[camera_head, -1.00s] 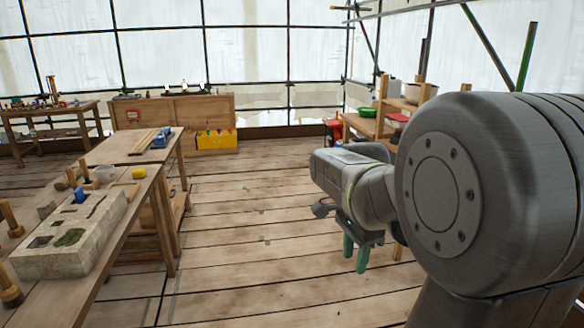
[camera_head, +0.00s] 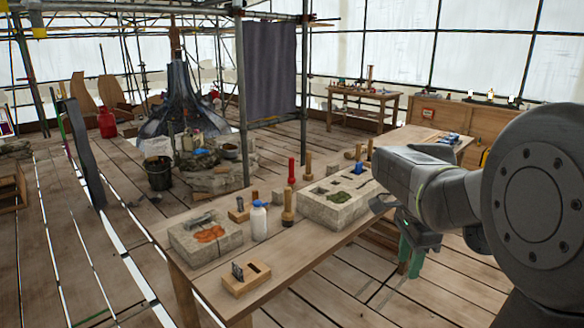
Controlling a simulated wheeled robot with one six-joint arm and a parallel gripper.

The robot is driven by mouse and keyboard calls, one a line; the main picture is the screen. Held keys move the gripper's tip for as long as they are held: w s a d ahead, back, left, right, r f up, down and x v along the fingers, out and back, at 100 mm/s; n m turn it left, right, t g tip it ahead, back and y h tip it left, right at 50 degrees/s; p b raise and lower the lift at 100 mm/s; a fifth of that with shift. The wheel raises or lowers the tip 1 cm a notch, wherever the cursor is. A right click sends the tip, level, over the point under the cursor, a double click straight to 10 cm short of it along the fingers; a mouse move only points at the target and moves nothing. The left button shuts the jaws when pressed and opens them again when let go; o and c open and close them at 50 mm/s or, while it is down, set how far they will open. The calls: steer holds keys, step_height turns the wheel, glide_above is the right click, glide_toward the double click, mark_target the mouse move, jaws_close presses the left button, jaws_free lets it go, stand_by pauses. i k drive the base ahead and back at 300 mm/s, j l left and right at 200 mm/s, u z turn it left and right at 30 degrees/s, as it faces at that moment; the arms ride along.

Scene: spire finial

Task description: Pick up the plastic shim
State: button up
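No piece is clearly recognisable as the plastic shim at this size. A small blue piece (camera_head: 358,165) stands at the pale stone block (camera_head: 335,208) on the workbench (camera_head: 300,262); I cannot tell whether it is the shim.
Scaffold poles (camera_head: 241,100) rise behind. A black bucket (camera_head: 159,173) stands on the floor at left.

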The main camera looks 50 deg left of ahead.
mark_target(359, 166)
steer(key=i+j+u, duration=0.2)
steer(key=i+u, duration=0.65)
steer(key=i, duration=0.2)
steer(key=i+l+u, duration=0.2)
steer(key=i+u, duration=0.25)
steer(key=i+l, duration=0.25)
steer(key=i, duration=0.25)
steer(key=i+l, duration=0.25)
steer(key=i, duration=0.25)
steer(key=i+l, duration=0.25)
steer(key=i, duration=0.25)
steer(key=i+j+u, duration=0.05)
